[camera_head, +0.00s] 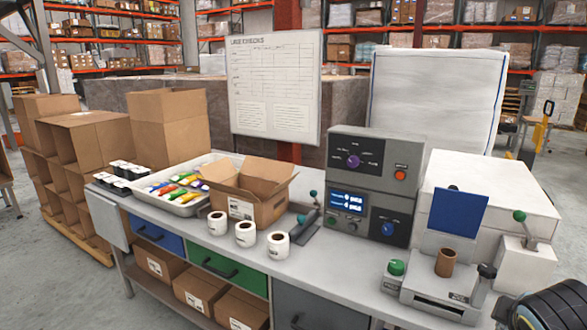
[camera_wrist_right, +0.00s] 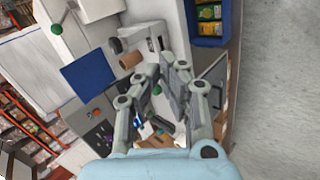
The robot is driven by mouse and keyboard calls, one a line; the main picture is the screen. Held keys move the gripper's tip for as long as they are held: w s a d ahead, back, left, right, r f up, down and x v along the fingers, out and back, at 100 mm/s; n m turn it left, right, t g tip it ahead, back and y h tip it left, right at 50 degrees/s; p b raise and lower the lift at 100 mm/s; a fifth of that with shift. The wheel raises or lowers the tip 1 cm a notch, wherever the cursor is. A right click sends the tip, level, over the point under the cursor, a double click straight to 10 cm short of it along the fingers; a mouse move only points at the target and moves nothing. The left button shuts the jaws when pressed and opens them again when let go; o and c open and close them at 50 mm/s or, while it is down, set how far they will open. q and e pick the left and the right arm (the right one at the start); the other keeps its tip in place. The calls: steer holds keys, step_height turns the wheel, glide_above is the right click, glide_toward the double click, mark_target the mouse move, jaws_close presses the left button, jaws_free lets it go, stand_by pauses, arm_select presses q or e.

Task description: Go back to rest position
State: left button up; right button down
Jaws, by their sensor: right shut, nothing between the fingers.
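My right gripper (camera_wrist_right: 166,72) shows in the right wrist view, its fingers drawn together with nothing held between them. It hangs over the bench (camera_head: 345,270), near the brown cardboard tube (camera_wrist_right: 130,60) and the blue panel (camera_wrist_right: 88,72). How far it is above the bench is hard to tell. In the head view only a dark rounded part, which looks like my right arm, shows at the bottom right corner. My left gripper is not in the head view.
A grey control box (camera_head: 372,190) stands mid-bench. The tube (camera_head: 445,262) sits upright on a small device by the blue panel (camera_head: 457,212). An open carton (camera_head: 262,205), white rolls (camera_head: 245,234) and a tray (camera_head: 185,208) stand left. A blue bin (camera_wrist_right: 208,42) shows in the wrist view.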

steer(key=s+a+r+m+g+y, duration=0.15)
steer(key=s+a+m, duration=0.3)
steer(key=s, duration=0.55)
steer(key=s+a+r+m+g+y, duration=0.1)
steer(key=s+a+m+g+y, duration=0.3)
steer(key=s, duration=0.6)
step_height(320, 180, down, 40)
steer(key=s+d+f+b, duration=0.1)
steer(key=s+d+b, duration=0.1)
steer(key=b, duration=1.2)
arm_select(q)
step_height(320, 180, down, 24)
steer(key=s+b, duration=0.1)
steer(key=b, duration=0.9)
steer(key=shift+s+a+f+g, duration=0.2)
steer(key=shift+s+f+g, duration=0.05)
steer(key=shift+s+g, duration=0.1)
arm_select(e)
steer(key=s+f, duration=0.9)
steer(key=f, duration=0.4)
steer(key=s+f, duration=0.9)
steer(key=f, duration=0.3)
steer(key=shift+s+d+f+h, duration=0.15)
steer(key=shift+d+f+h, duration=0.1)
steer(key=shift+f+h, duration=0.15)
steer(key=shift+g, duration=0.25)
